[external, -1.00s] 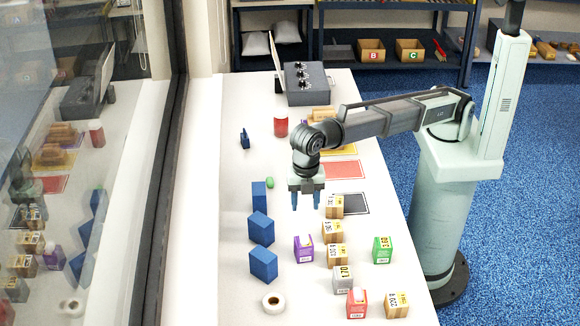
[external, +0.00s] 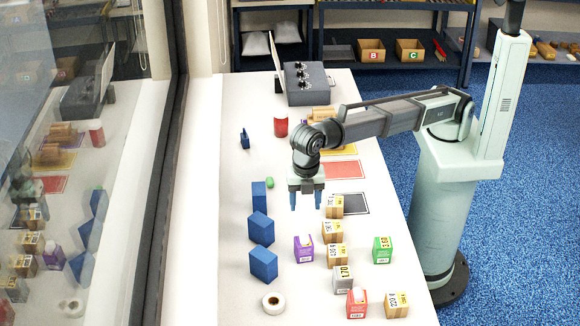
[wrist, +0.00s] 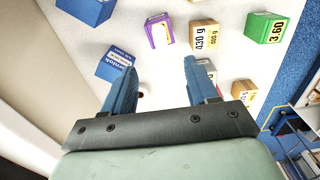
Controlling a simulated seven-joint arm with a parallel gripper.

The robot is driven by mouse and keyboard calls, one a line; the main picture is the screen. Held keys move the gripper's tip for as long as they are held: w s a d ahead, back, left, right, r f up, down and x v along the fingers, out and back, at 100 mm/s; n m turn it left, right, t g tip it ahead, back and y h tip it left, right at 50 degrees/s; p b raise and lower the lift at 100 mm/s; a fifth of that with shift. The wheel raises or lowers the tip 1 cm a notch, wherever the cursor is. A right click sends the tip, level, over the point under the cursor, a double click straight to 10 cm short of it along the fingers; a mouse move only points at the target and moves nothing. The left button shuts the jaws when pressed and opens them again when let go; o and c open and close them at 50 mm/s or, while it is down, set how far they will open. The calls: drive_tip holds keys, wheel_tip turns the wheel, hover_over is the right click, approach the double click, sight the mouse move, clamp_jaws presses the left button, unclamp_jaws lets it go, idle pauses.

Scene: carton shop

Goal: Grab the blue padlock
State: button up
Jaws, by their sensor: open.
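A small dark-blue object that looks like the blue padlock (external: 245,139) stands on the left part of the white table, beyond my gripper and to its left. It is too small to make out its details. It does not show in the wrist view. My gripper (external: 305,203) points down above the middle of the table, its two blue fingers apart with nothing between them. In the wrist view the fingers (wrist: 158,70) are spread as well, with only bare table in the gap.
Blue boxes (external: 261,229) stand in a row left of my gripper. A purple box (external: 304,250), cartons (external: 337,255) and a green box (external: 382,250) stand nearer the camera. A green item (external: 270,183), a red jar (external: 281,127) and a grey switch box (external: 306,83) lie further back. Glass borders the left.

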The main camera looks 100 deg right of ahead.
drive_tip(key=n, duration=0.2)
hover_over(245, 138)
wheel_tip(245, 138, down, 6)
drive_tip(key=r, duration=0.1)
drive_tip(key=shift+w+d+f, duration=0.15)
drive_tip(key=shift+d+f, duration=0.25)
drive_tip(key=shift+d, duration=0.2)
drive_tip(key=shift+f, duration=0.4)
wheel_tip(245, 138, down, 8)
drive_tip(key=shift+r, duration=0.2)
drive_tip(key=shift+d+f, duration=0.2)
drive_tip(key=shift+f, duration=2.35)
